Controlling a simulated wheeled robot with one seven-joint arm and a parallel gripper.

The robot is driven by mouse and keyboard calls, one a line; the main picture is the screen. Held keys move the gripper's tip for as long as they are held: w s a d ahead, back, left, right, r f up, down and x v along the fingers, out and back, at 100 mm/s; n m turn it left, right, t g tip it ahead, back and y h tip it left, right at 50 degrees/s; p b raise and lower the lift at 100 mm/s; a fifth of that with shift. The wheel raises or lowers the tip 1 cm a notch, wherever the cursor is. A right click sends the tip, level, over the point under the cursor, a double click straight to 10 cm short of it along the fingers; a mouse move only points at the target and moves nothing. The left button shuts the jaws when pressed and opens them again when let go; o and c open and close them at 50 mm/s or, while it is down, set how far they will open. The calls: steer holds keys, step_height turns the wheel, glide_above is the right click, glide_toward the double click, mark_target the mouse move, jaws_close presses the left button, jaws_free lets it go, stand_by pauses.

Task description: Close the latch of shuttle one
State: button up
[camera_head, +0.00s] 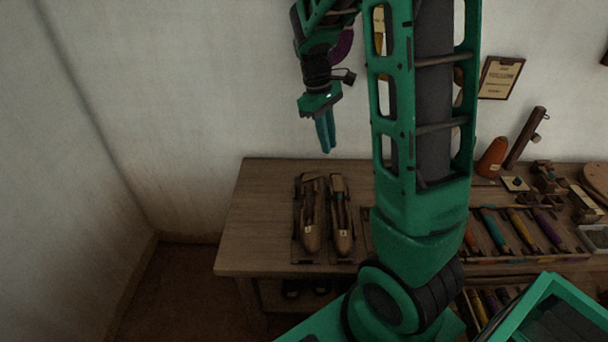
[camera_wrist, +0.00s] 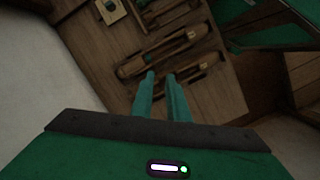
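Two wooden shuttles lie side by side on the left part of the bench. The left shuttle (camera_head: 311,222) and the right shuttle (camera_head: 342,226) point toward the front edge. Each bears a small pale tag, too small to read, so I cannot tell which is shuttle one. Their latches are too small to make out. My gripper (camera_head: 327,150) hangs above and behind them, fingers down, apart from both. In the wrist view my gripper (camera_wrist: 161,75) shows a narrow empty gap between its fingertips. The shuttles (camera_wrist: 160,53) lie beyond the fingertips, the nearer one partly hidden by them.
The wooden bench (camera_head: 262,225) is bare left of the shuttles. My arm hides the bench just right of them. Farther right are a tray of coloured bobbins (camera_head: 515,232), an orange cone (camera_head: 492,157) and small wooden blocks. The wall stands close behind the bench.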

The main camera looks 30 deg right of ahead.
mark_target(308, 177)
steer(key=w+a+f+n+h, duration=0.25)
steer(key=w+f+n, duration=0.45)
steer(key=w+f, duration=0.55)
steer(key=shift+g, duration=0.4)
steer(key=x, duration=0.3)
steer(key=w+x, duration=0.1)
steer(key=x, duration=0.5)
steer(key=shift+w+d+f, duration=0.1)
steer(key=shift+d+f, duration=0.15)
steer(key=shift+c, duration=0.5)
jaws_close()
